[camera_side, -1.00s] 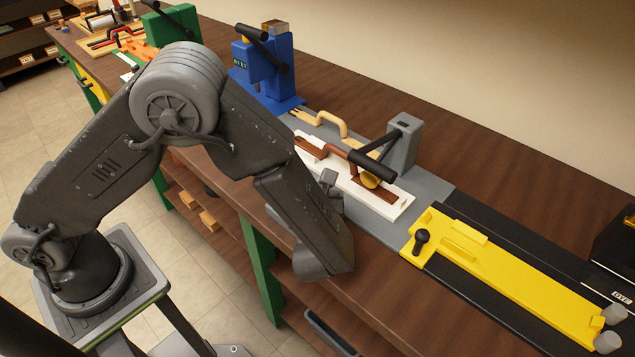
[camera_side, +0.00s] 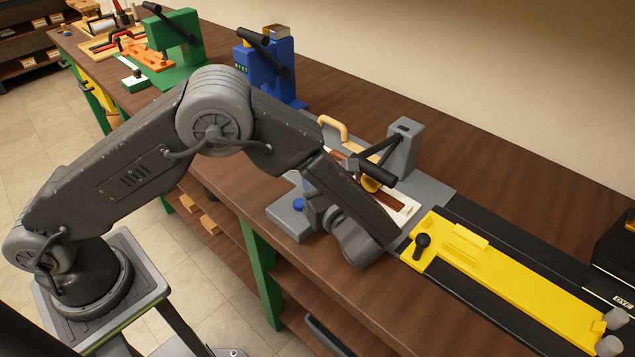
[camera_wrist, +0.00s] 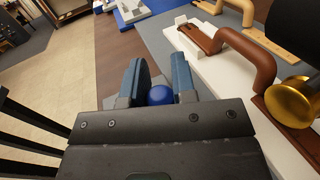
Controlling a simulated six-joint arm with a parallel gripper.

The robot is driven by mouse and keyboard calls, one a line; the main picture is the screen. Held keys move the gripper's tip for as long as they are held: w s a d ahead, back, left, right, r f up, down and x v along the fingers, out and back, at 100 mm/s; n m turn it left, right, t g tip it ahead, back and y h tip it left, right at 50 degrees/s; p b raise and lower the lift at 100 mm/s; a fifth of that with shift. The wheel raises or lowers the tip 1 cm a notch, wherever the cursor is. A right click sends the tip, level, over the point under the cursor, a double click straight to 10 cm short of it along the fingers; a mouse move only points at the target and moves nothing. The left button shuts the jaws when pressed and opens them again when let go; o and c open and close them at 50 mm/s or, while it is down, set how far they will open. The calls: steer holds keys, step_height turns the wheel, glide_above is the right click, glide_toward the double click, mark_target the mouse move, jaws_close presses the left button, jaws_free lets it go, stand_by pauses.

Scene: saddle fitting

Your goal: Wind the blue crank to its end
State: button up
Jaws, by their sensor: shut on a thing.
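The blue crank shows its round blue knob (camera_wrist: 160,94) between my fingers in the wrist view. My gripper (camera_wrist: 160,85) is shut on this knob, one finger on each side. In the side view a bit of blue (camera_side: 298,204) shows at a grey block (camera_side: 289,220) by the front edge of the bench, beside my wrist. My forearm and wrist hide the fingertips there. The crank's arm and pivot are hidden, so I cannot tell how far it is turned.
A grey press (camera_side: 403,148) with a black lever and gold stamp stands behind my wrist, over a white tray (camera_side: 407,212) with a brown handle (camera_wrist: 235,45). A yellow slide (camera_side: 500,275) lies to the right. Blue (camera_side: 270,70) and green (camera_side: 180,50) presses stand farther left.

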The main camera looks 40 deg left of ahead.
steer(key=shift+w+a+n+g, duration=0.15)
steer(key=shift+n+g, duration=0.25)
steer(key=shift+g, duration=0.2)
steer(key=o, duration=0.9)
steer(key=v, duration=1.4)
steer(key=shift+a+f, duration=0.1)
steer(key=shift+f, duration=0.15)
